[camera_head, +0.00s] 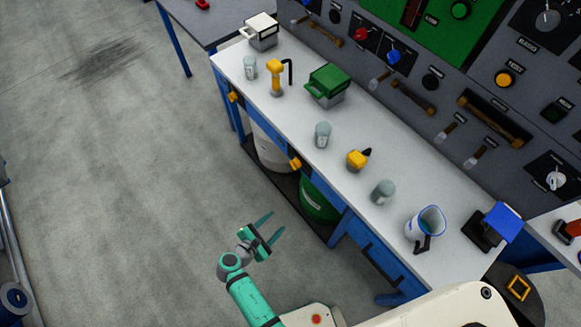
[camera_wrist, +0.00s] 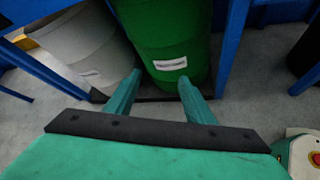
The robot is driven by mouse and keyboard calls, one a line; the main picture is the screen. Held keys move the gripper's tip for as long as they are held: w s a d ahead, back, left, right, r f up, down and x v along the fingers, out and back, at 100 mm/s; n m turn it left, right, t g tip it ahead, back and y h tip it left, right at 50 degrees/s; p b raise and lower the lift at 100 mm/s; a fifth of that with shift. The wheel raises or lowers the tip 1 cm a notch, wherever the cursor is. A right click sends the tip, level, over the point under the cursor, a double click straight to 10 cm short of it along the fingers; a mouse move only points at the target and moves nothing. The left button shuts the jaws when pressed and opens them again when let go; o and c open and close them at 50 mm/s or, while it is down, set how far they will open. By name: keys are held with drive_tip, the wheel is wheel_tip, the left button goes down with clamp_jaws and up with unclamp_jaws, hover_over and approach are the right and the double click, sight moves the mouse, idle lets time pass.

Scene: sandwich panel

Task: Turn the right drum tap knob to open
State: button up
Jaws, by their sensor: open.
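Two orange tap knobs stick out at the front edge of the bench in the head view. The right one (camera_head: 295,163) is above the green drum (camera_head: 318,203). The left one (camera_head: 233,97) is nearer the bench's far end, by the white drum (camera_head: 268,152). My gripper (camera_head: 275,224) is open and empty, in front of the bench and apart from the right knob. In the wrist view my open fingers (camera_wrist: 160,79) point at the green drum (camera_wrist: 172,35), with the white drum (camera_wrist: 85,48) to the left. No knob shows in the wrist view.
The white bench top (camera_head: 345,190) carries cups, a jug (camera_head: 426,226), a green box (camera_head: 327,84) and yellow-topped items. Blue bench legs flank the drums. A panel of knobs and handles stands behind. The grey floor (camera_head: 130,180) at left is clear.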

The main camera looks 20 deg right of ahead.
drive_tip(key=w+d+r+n+h, duration=0.1)
drive_tip(key=w+r+n+h, duration=0.15)
drive_tip(key=w+r, duration=0.35)
drive_tip(key=h, duration=0.5)
approach(295, 164)
drive_tip(key=x, duration=0.8)
drive_tip(key=shift+f+g, duration=0.3)
drive_tip(key=shift+f, duration=0.1)
drive_tip(key=shift+w, duration=0.15)
drive_tip(key=c, duration=1.1)
